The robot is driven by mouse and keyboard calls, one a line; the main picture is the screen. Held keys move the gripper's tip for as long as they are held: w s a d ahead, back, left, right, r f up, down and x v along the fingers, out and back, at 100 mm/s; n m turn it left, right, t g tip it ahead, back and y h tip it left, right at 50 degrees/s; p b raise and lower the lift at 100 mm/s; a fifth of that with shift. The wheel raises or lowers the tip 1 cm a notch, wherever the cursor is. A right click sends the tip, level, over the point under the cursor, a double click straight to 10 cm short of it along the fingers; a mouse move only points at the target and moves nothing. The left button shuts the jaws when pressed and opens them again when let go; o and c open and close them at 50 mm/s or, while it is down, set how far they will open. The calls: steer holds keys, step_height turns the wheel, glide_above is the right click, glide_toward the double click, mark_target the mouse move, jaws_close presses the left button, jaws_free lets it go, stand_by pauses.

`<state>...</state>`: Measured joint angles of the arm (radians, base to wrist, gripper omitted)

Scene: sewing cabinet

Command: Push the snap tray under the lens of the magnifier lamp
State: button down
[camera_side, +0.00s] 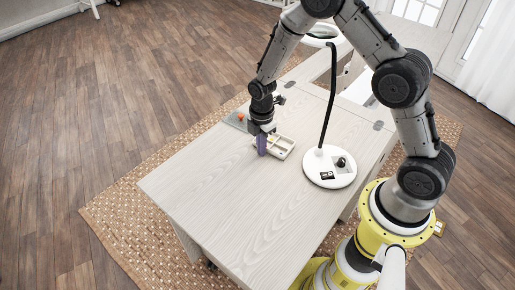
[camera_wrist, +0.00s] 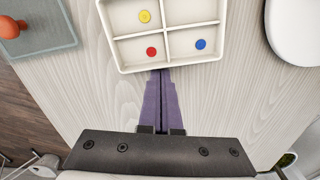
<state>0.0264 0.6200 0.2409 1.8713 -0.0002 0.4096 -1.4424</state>
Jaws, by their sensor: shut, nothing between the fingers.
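The snap tray (camera_side: 282,147) is a cream, divided tray on the pale wooden cabinet top. In the wrist view the tray (camera_wrist: 165,64) shows four-sided compartments with a yellow, a red and a blue snap. My gripper (camera_side: 262,150) is shut and empty, with purple fingers pointing down. In the wrist view its fingertips (camera_wrist: 160,73) are at the middle of the tray's near wall, touching or almost touching it. The magnifier lamp has a round white base (camera_side: 322,178), a black neck and a ringed lens (camera_side: 322,31) high up, partly hidden by my arm.
The white lamp base (camera_wrist: 298,35) stands to the tray's right in the wrist view. The front of the cabinet top (camera_side: 215,195) is clear.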

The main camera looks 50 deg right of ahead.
mark_target(283, 139)
steer(key=d, duration=0.3)
steer(key=s+d, duration=0.1)
steer(key=d, duration=0.5)
steer(key=shift+s+d, duration=0.25)
steer(key=shift+d, duration=0.05)
steer(key=shift+a, duration=0.15)
